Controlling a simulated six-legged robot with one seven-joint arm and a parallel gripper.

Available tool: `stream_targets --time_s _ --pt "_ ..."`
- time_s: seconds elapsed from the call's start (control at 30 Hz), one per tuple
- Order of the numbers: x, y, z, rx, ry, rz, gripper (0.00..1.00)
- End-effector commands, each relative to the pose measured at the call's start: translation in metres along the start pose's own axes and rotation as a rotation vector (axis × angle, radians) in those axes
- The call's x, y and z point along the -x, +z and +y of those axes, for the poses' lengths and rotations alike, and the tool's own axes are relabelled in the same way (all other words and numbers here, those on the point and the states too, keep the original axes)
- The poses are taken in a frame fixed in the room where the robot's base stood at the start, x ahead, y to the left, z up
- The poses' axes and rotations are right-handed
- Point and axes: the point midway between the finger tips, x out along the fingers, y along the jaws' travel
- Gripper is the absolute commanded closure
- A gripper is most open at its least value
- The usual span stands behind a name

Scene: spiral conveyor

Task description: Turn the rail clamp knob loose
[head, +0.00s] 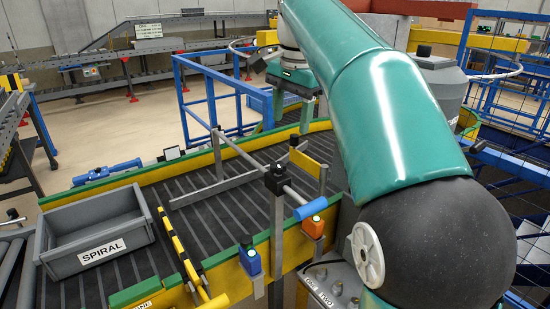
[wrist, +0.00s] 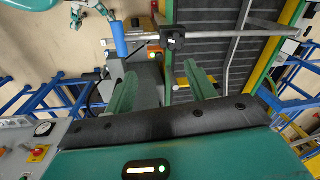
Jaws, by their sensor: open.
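A black rail clamp (head: 277,180) with a small round knob on top sits on an upright grey post at the near edge of the conveyor. A rod with a blue grip (head: 312,208) runs from it to the right. In the wrist view the clamp (wrist: 172,39) shows beyond the fingertips, with the blue grip (wrist: 119,40) to its left. My gripper (head: 288,108) hangs above and behind the clamp in the head view. Its two green fingers are apart and empty in the wrist view (wrist: 160,80), not touching the clamp.
A grey bin marked SPIRAL (head: 95,240) stands on the conveyor at left, beside a yellow-black striped bar (head: 180,250). Blue (head: 249,260) and orange (head: 314,226) sensors flank the post. A grey guide rail (head: 215,188) crosses the belt. Blue railing (head: 210,95) stands behind.

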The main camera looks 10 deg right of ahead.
Motion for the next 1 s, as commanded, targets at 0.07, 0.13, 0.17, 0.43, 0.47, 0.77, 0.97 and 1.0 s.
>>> stream_targets --time_s 0.07,0.13,0.17,0.43,0.47,0.77,0.97,1.0 --pt "0.0 -0.007 -0.019 -0.083 0.036 -0.012 0.45" --pt "0.001 -0.01 -0.03 -0.15 0.063 -0.019 0.45" --pt "0.001 -0.011 -0.034 -0.176 0.074 -0.021 0.45" --pt "-0.001 -0.011 -0.048 -0.286 0.121 -0.024 0.45" --pt "-0.002 -0.011 -0.048 -0.288 0.122 -0.024 0.45" --pt "-0.027 -0.011 -0.046 -0.286 0.123 -0.025 0.45" --pt "-0.055 -0.011 -0.043 -0.286 0.123 -0.025 0.45" --pt "-0.061 -0.011 -0.043 -0.285 0.123 -0.025 0.45"
